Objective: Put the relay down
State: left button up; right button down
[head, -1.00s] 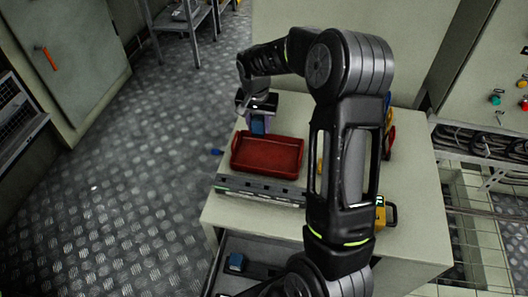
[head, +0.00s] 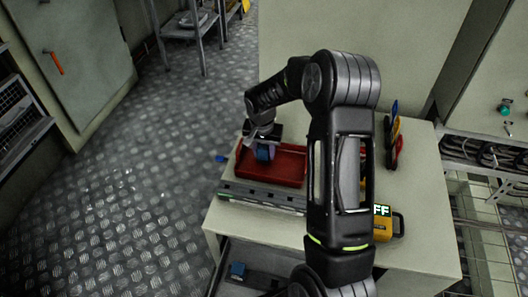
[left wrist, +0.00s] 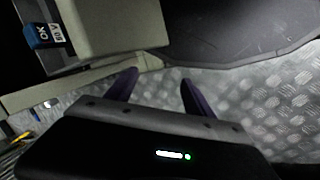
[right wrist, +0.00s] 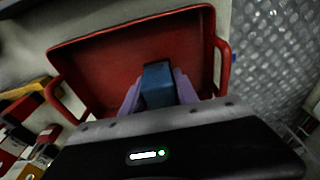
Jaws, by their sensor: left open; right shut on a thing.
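The relay is a small blue block (right wrist: 158,88), held between the purple fingers of my right gripper (right wrist: 157,92). In the head view the relay (head: 264,152) is over the left part of the red tray (head: 290,178). The tray also shows in the right wrist view (right wrist: 105,62), under and around the relay. I cannot tell whether the relay touches the tray floor. My left gripper (left wrist: 158,92) is open and empty in the left wrist view, above the metal floor beside the bench; the head view does not show it.
A grey rail (head: 255,197) lies along the bench in front of the tray. A yellow meter (head: 383,228) stands at the right. Another blue block (head: 238,270) sits in the open drawer below.

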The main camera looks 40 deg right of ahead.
jog(key=shift+f, duration=0.2)
jog(key=c, duration=0.9)
grip_release()
jog(key=shift+r, duration=0.1)
jog(key=shift+r, duration=0.1)
jog(key=shift+r, duration=0.25)
jog(key=r, duration=0.3)
jog(key=a+r+p, duration=0.1)
jog(key=r, duration=0.3)
jog(key=s+r+p, duration=0.1)
jog(key=r, duration=0.3)
jog(key=shift+a+r, duration=0.2)
jog(key=shift+r, duration=0.05)
